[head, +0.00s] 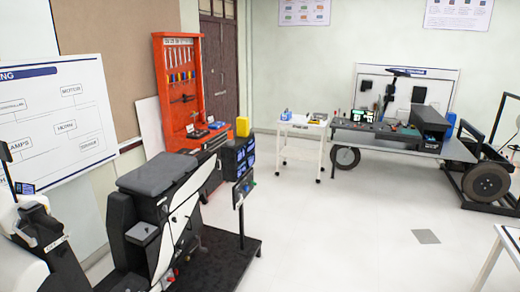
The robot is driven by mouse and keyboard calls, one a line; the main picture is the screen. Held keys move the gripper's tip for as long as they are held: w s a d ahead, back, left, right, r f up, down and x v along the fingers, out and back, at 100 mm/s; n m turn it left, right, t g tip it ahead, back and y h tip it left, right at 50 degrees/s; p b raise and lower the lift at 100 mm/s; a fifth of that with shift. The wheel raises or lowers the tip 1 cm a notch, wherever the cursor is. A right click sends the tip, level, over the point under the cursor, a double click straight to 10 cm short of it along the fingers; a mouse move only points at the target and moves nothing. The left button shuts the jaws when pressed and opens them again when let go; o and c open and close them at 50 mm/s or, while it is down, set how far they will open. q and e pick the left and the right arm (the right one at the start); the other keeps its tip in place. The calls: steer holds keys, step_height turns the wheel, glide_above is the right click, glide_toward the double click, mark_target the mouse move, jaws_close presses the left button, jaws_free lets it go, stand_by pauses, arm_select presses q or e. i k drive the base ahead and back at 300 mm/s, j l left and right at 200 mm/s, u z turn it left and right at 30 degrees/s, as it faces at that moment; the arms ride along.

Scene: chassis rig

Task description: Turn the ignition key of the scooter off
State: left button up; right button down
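A scooter stands at the lower left, cut off by the left and bottom edges of the head view. Its white front part (38,240) is at the far left, with a small lit display (25,188) above it. Its long dark seat (158,174) and white side panel (180,222) are to the right of this. I cannot make out the ignition key or which way it is turned. Neither of my grippers is in view.
A red tool cabinet (180,90), a white trolley (302,128) and a wheeled chassis bench (400,140) stand farther back. A table corner (510,236) shows at right. The middle floor is clear.

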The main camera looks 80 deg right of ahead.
mark_target(63, 252)
steer(key=l+z, duration=0.15)
steer(key=z, duration=0.2)
steer(key=k+l+z, duration=0.1)
steer(key=z, duration=0.3)
steer(key=l+z, duration=0.2)
steer(key=z, duration=0.15)
steer(key=l+z, duration=0.2)
steer(key=l, duration=0.3)
steer(key=i+l+z, duration=0.2)
steer(key=l, duration=0.25)
steer(key=l+z, duration=0.15)
steer(key=l, duration=0.35)
steer(key=i+l+z, duration=0.2)
steer(key=l, duration=0.3)
steer(key=i+l, duration=0.1)
steer(key=l, duration=0.65)
steer(key=i+l, duration=0.15)
steer(key=l, duration=0.2)
steer(key=u, duration=1.25)
steer(key=i+u, duration=0.35)
steer(key=i+l+u, duration=0.1)
steer(key=i+u, duration=0.25)
